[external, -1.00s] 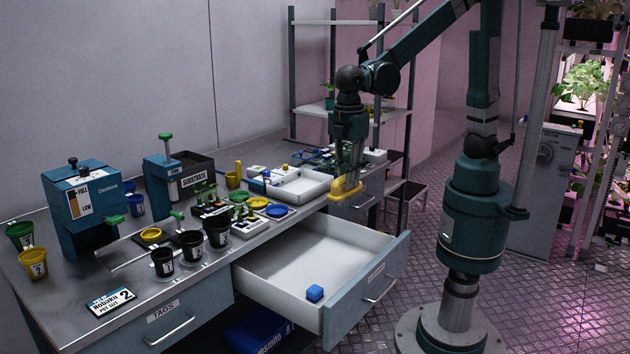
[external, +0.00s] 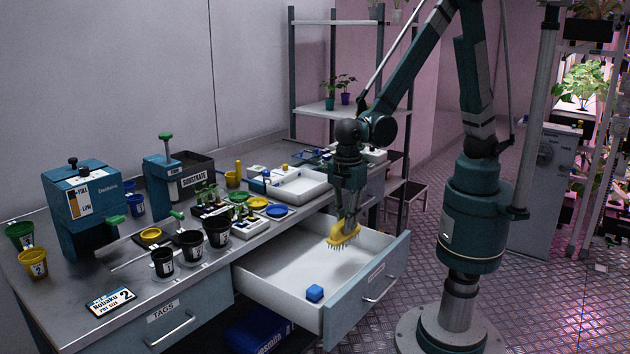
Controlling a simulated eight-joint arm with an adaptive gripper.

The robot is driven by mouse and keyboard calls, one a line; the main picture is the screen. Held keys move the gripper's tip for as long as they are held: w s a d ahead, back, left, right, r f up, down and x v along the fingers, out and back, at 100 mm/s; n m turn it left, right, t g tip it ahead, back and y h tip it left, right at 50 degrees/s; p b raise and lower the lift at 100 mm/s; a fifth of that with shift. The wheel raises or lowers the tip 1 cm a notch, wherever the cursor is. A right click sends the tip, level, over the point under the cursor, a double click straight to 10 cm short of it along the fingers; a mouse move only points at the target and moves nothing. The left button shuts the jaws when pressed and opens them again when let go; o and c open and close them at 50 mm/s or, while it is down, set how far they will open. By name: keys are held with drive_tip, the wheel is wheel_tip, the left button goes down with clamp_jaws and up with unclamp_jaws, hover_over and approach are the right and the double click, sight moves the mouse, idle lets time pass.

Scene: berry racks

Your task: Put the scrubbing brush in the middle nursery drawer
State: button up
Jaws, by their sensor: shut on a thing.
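The yellow scrubbing brush (external: 343,234) is held in my gripper (external: 347,222), bristles pointing down. It hangs over the back right part of the open middle drawer (external: 290,262), in from its right side. The brush appears to be above the drawer floor; the exact gap cannot be told. My gripper is shut on the brush's upper side. The drawer is pulled out well and has a white inside and a grey-blue front.
The bench top (external: 75,268) carries several pots, a white tray (external: 303,186) and seedlings. The closed TAGS drawer (external: 180,318) is to the left. Much of the middle drawer's floor is clear.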

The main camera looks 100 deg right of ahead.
sight(345, 238)
idle(0.3)
drive_tip(key=shift+f+b, duration=0.65)
drive_tip(key=shift+f, duration=2.45)
drive_tip(key=shift+f+b, duration=0.4)
drive_tip(key=shift+f, duration=1.45)
drive_tip(key=shift+f, duration=0.2)
drive_tip(key=o, duration=0.9)
drive_tip(key=shift+r, duration=0.15)
drive_tip(key=shift+r+p, duration=1.1)
drive_tip(key=shift+r, duration=4.95)
